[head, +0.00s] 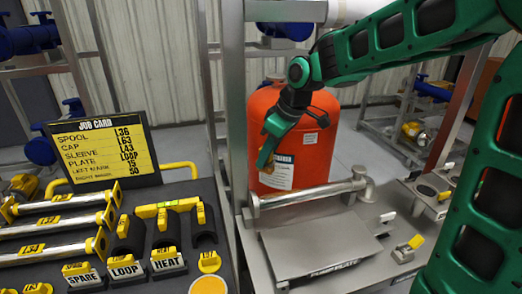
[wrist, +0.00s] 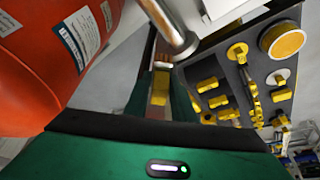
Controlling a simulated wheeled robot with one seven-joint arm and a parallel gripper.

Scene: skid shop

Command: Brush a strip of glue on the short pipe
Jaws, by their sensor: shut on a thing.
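My gripper (head: 268,160) is shut on a small yellow piece (wrist: 160,88), which shows between the fingers in the wrist view. Its shape is mostly hidden, so I cannot tell if it is a brush handle. The gripper is in front of the orange tank, above and left of a short silver pipe (head: 305,194). That pipe lies level behind a grey plate, with a flanged elbow at its right end. A silver pipe end (wrist: 172,25) also shows just beyond the fingertips in the wrist view. I see no glue on the pipe.
The orange tank (head: 300,130) stands close behind the gripper. A metal post (head: 233,110) rises to its left. On the left, a dark board holds several yellow-ended pipes (head: 55,222), labelled blocks (head: 125,268), a yellow disc (head: 208,285) and a job card (head: 100,150). The grey plate (head: 315,245) is bare.

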